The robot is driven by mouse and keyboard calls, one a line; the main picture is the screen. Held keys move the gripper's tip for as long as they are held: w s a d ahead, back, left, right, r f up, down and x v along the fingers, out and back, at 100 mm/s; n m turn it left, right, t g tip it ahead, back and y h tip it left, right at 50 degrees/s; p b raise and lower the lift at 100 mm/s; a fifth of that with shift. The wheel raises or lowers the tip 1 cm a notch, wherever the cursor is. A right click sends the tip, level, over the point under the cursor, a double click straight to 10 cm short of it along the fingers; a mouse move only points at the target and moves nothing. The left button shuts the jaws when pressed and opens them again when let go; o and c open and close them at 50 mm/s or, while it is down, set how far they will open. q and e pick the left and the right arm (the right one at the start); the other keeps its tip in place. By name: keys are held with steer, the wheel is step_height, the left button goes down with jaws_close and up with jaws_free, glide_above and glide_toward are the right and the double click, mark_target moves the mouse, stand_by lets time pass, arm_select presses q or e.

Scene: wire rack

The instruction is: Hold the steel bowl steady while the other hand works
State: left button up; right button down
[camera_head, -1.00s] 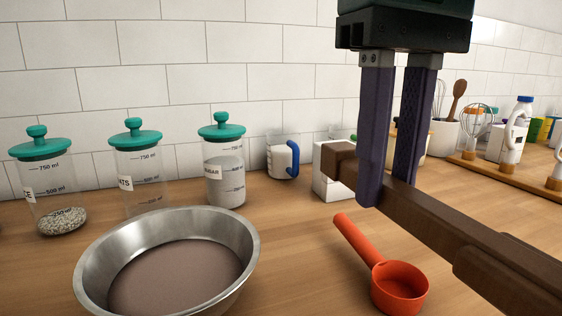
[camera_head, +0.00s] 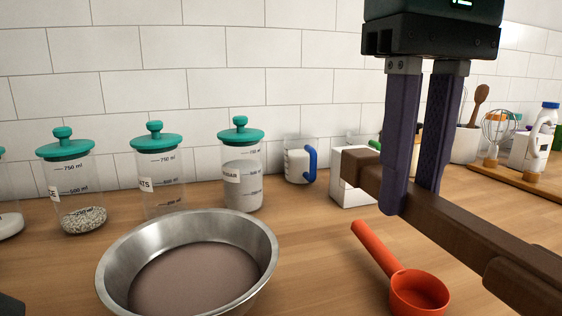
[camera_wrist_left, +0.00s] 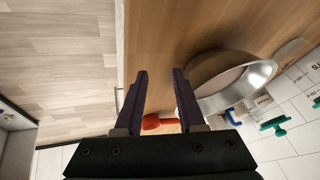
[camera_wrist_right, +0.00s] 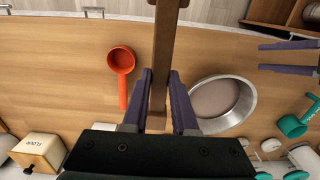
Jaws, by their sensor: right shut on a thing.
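The steel bowl (camera_head: 188,235) stands upright on the wooden counter, low and left of centre in the head view. Its inside looks brownish; I cannot tell whether that is contents or the bowl's bottom. My left gripper (camera_wrist_left: 159,72) is open and empty, with the bowl (camera_wrist_left: 262,72) to its right in the left wrist view. The right wrist view shows the left fingers (camera_wrist_right: 262,57) apart from the bowl (camera_wrist_right: 247,100). My right gripper (camera_head: 410,202) is shut on a brown wooden bar (camera_head: 460,228), held above the counter to the right of the bowl.
A red measuring cup (camera_head: 418,290) lies right of the bowl, below the bar. Several teal-lidded jars (camera_head: 242,185), a blue-handled jug (camera_head: 300,160) and a white box (camera_head: 350,165) stand along the tiled wall. Bare counter (camera_head: 310,255) lies between bowl and cup.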

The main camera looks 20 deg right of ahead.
mark_target(116, 305)
arm_select(q)
steer(key=w+a+r+m+y, duration=0.2)
steer(key=w+r+m, duration=0.3)
steer(key=r+m, duration=0.5)
steer(key=shift+g, duration=0.3)
steer(key=x, duration=1.2)
steer(key=shift+w, duration=0.15)
steer(key=shift+r, duration=0.1)
steer(key=shift+c, duration=0.3)
jaws_close()
stand_by(1.1)
